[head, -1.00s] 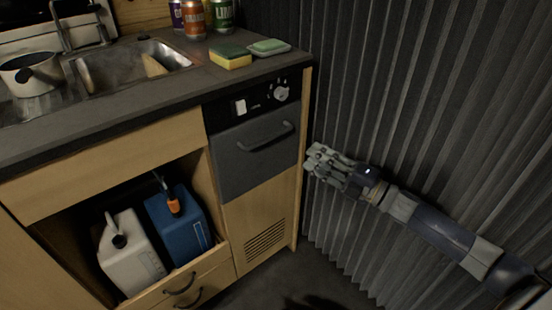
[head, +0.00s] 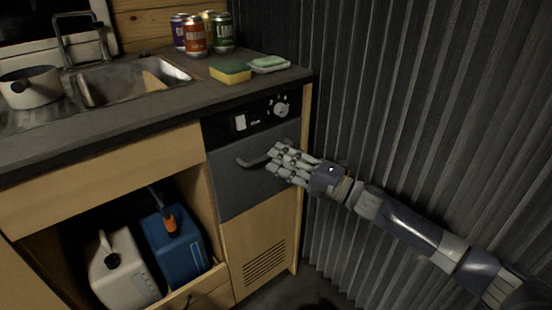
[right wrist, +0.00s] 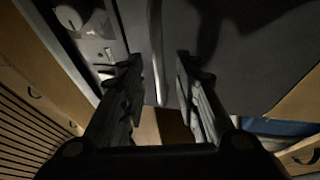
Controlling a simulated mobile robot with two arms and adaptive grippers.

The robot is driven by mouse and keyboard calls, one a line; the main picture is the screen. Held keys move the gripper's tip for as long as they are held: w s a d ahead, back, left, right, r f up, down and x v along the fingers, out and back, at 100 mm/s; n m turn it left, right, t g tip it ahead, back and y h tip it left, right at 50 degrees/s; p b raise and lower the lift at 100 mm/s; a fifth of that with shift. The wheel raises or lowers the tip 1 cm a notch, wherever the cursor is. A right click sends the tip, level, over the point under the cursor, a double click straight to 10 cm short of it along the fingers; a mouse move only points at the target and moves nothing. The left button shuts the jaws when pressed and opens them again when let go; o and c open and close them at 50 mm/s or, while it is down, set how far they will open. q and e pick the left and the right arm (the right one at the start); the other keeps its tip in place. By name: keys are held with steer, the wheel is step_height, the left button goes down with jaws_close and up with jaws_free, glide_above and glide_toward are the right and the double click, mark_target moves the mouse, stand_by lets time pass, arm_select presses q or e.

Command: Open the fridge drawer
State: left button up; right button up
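The fridge drawer (head: 232,190) is a dark grey front panel below a black control strip, and it looks shut. Its bar handle (head: 249,163) runs across the upper part; the right portion is hidden behind my right gripper (head: 275,160). In the right wrist view the handle (right wrist: 157,55) is a pale upright bar between the two fingers of my right gripper (right wrist: 158,78). Those fingers stand apart, with a visible gap on each side of the bar. My left gripper is in neither view.
Above is a dark counter (head: 150,103) with a sink (head: 130,82), a pot (head: 32,87), a sponge (head: 231,73) and several cans (head: 196,35). An open cupboard at left holds a white jug (head: 125,275) and a blue jug (head: 178,248). A corrugated wall (head: 400,110) closes the right side.

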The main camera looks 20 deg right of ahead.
steer(key=shift+x, duration=0.8)
jaws_close()
